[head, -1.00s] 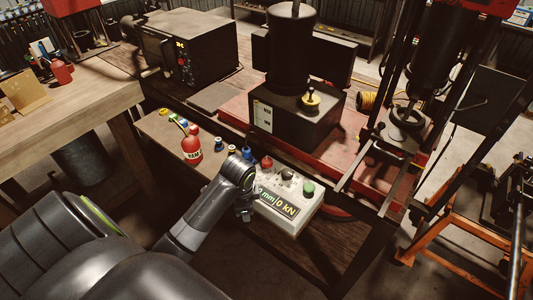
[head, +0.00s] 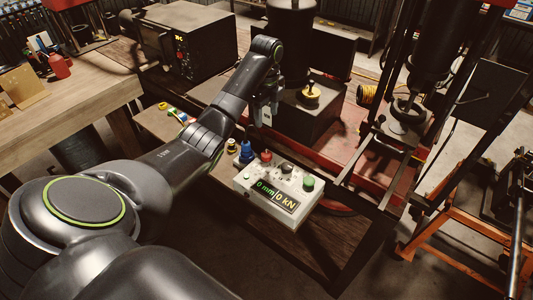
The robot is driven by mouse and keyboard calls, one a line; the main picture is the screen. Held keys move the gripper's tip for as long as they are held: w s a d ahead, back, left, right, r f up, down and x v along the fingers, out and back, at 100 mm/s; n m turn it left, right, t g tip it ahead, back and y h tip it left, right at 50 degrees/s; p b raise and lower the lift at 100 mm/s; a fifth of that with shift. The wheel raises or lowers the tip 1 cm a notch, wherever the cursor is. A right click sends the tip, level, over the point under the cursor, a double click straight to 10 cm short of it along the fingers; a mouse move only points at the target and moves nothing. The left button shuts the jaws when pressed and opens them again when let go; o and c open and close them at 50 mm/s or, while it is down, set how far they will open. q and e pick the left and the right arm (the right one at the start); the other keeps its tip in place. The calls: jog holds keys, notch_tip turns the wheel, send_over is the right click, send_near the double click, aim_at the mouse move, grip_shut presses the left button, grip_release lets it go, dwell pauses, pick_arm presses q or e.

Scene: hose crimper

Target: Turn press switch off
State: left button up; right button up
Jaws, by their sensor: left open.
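A black press unit (head: 305,125) with a tall dark cylinder on top stands at the centre of the head view. A yellow and black rotary knob (head: 309,94) sits on its top. A white control box (head: 246,184) in front of it has a lit display reading 0 mm and 0 kN (head: 277,195), a red button (head: 265,157), a green button (head: 308,184) and a dark knob (head: 287,168). I cannot tell which control is the press switch. My left gripper (head: 262,119) is open and empty, pointing down just left of the press unit, apart from the yellow knob.
A blue-topped item (head: 246,150) stands by the control box's left corner. A dark machine box (head: 190,45) stands behind left, and a wooden workbench (head: 75,105) is at left. A metal frame with rods (head: 385,150) stands right of the press. My left arm hides part of the bench.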

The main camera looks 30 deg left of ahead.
pick_arm(q)
jog(key=b, duration=0.7)
send_over(267, 154)
notch_tip(267, 154, down, 8)
jog(key=shift+a+r, duration=0.1)
notch_tip(267, 154, down, 8)
jog(key=shift+r+p, duration=0.1)
jog(key=shift+p, duration=1.1)
jog(key=shift+f, duration=0.5)
jog(key=c, duration=1)
